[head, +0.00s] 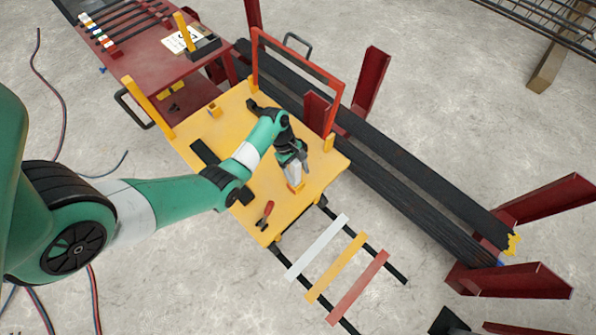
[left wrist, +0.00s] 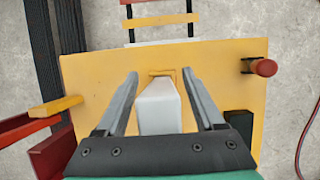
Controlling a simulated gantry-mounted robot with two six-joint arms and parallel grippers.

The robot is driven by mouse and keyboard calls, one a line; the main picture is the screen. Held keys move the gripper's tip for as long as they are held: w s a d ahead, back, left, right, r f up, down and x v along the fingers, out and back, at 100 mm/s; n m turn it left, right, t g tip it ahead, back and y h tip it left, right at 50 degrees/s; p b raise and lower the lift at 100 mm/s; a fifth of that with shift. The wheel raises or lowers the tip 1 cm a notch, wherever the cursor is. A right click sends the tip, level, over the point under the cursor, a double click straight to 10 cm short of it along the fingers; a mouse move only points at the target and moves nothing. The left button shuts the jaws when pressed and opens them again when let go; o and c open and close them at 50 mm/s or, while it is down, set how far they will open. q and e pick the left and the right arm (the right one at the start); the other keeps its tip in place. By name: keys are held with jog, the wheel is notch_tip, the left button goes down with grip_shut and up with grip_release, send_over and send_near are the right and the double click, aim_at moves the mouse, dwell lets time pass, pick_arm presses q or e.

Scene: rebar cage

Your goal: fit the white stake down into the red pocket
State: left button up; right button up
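The white stake (left wrist: 160,105) is a pale tapered block between the fingers of my left gripper (left wrist: 160,85). Narrow gaps show on both sides of it, so the fingers look open around it. In the head view my left gripper (head: 297,168) is low over the yellow table, and the white stake (head: 294,172) shows just below it. The far end of the stake is at a small yellow bracket (left wrist: 163,72); I cannot tell whether it sits inside. I cannot single out the red pocket with certainty. My right gripper is not in view.
The yellow table (head: 235,130) carries a red-handled tool (head: 267,213) and a black bar (head: 215,165). A red frame (head: 297,60) rises along its far edge, near red posts (head: 370,80) and black rebar bundles (head: 420,185). White, yellow and red strips (head: 357,288) lie across black rails.

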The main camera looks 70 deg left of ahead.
pick_arm(q)
jog(key=p+v, duration=0.4)
jog(key=v, duration=0.7)
jog(key=shift+r, duration=0.3)
jog(key=shift+a, duration=0.1)
